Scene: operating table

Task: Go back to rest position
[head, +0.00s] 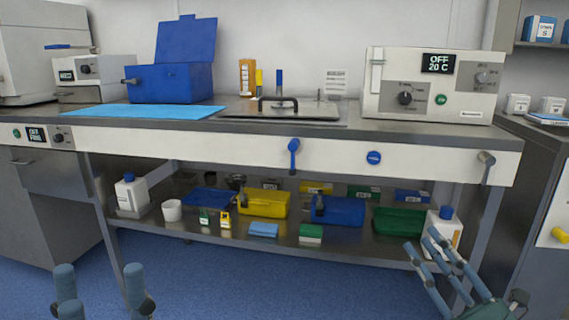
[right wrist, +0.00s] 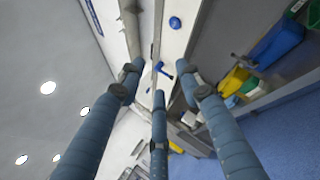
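My left gripper (head: 100,285) is at the bottom left of the head view, in front of the bench. Its blue-grey fingers stand apart with nothing seen between them; its lower part is cut off by the frame. My right gripper (head: 422,243) is at the lower right, in front of the lower shelf and overlapping a white bottle with a blue cap (head: 443,230). In the right wrist view its three fingers (right wrist: 159,78) are spread and empty. No object is held by either gripper.
The steel bench (head: 275,127) carries a blue open box (head: 172,82), a blue cloth (head: 145,111) and a white heating unit (head: 428,85). A blue-handled tap (head: 293,150) sticks out in front. The lower shelf (head: 270,242) holds coloured bins and bottles. Blue floor (head: 225,290) is clear between my grippers.

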